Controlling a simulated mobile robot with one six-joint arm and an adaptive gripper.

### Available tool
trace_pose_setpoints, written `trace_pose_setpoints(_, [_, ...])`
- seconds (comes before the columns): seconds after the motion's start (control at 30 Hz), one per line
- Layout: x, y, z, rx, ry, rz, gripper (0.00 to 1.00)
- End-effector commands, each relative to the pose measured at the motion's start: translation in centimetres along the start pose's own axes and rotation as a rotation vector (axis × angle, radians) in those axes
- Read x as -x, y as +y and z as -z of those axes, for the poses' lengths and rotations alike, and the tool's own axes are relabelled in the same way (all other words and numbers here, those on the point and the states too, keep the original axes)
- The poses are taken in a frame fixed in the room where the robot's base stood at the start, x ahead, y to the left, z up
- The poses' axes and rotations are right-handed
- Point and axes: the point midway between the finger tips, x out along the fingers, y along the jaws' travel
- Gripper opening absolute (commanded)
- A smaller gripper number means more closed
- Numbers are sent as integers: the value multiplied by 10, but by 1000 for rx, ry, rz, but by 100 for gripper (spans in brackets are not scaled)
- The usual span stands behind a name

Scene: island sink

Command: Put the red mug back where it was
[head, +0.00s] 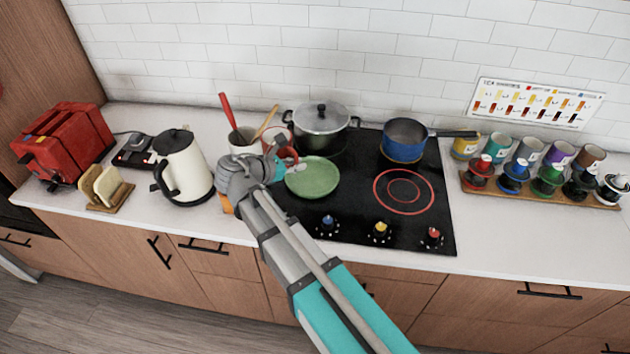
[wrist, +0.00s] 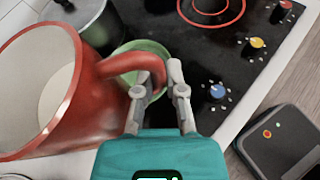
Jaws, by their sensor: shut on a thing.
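The red mug (head: 288,152) is in the head view, beside the front-left of the cooktop, partly hidden by my gripper. In the wrist view the red mug (wrist: 92,110) is large at the left, with its pale inside showing and its handle toward my fingers. My gripper (wrist: 167,82) is shut on the mug's handle. In the head view my gripper (head: 278,160) reaches in from the front. Whether the mug's base touches the counter is hidden.
A green plate (head: 313,179) lies on the cooktop just right of the mug. A utensil crock (head: 242,143) and a cream kettle (head: 184,170) stand to the left. A lidded pot (head: 321,133) and a blue pan (head: 402,146) stand at the back of the cooktop. The front-right burner (head: 404,192) is clear.

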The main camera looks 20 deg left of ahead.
Motion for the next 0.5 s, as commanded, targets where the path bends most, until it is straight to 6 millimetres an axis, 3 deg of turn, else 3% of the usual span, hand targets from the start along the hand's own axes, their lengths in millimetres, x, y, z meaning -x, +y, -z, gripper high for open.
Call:
trace_pose_setpoints(0.03, [-1, 15, 11, -12, -5, 24, 0])
trace_pose_setpoints(0.2, [2, 34, 26, -48, -20, 100, 0])
trace_pose_setpoints(0.5, [8, 48, 37, -79, -35, 165, 0])
